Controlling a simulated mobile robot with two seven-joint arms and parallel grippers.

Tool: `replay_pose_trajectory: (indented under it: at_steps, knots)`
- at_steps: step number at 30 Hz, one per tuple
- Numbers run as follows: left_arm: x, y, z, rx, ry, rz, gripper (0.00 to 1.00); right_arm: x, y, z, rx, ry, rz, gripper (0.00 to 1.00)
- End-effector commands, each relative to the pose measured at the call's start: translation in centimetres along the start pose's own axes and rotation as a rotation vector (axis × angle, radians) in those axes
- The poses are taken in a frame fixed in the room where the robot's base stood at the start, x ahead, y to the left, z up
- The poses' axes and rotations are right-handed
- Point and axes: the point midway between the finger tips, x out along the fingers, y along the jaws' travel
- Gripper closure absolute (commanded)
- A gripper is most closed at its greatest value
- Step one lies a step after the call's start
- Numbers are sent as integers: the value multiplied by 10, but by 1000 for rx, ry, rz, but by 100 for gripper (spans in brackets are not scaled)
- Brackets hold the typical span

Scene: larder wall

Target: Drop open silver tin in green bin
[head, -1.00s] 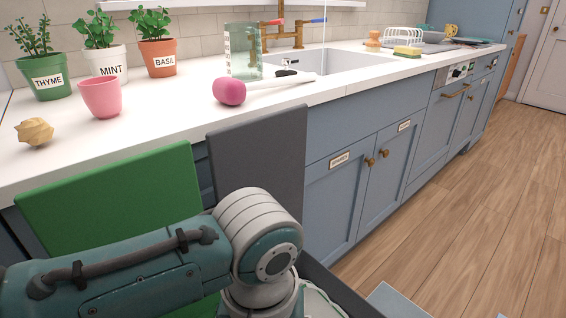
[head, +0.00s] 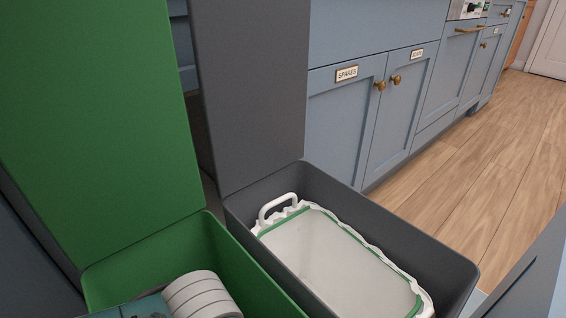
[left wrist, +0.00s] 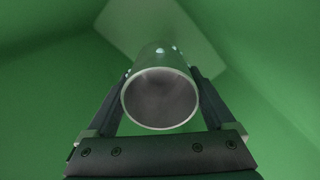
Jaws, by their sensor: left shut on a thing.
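The open silver tin (left wrist: 160,98) is in the left wrist view, its round open end facing the camera and its inside looking empty. My left gripper (left wrist: 160,76) is shut on it, one dark finger on each side. Green walls of the green bin surround the tin and gripper in that view. In the head view the green bin (head: 265,275) is at the lower left with its lid (head: 95,120) raised. My left arm is over its opening; the gripper and tin are hidden there. My right gripper is not in view.
A dark grey bin (head: 450,262) with its lid (head: 250,90) up stands right beside the green one, holding a white liner and a white handle (head: 277,207). A pale flat patch (left wrist: 185,30) lies beyond the tin. Blue cupboards (head: 345,130) stand behind; wooden floor is clear at right.

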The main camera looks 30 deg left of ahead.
Motion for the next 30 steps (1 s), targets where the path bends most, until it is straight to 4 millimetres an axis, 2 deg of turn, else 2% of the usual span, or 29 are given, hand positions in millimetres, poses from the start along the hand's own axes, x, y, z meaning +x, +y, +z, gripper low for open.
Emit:
replay_pose_trajectory:
  at_steps: [1,4,10,16,30]
  knots:
    - [21,0,0,0,0,-1,66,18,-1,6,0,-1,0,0]
    - [33,0,-1,1,1,0,66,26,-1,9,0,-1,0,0]
    - [45,0,0,1,1,-1,66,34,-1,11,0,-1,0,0]
    - [78,0,-1,0,1,-1,66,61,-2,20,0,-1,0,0]
    - [84,0,0,-1,1,0,66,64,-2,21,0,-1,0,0]
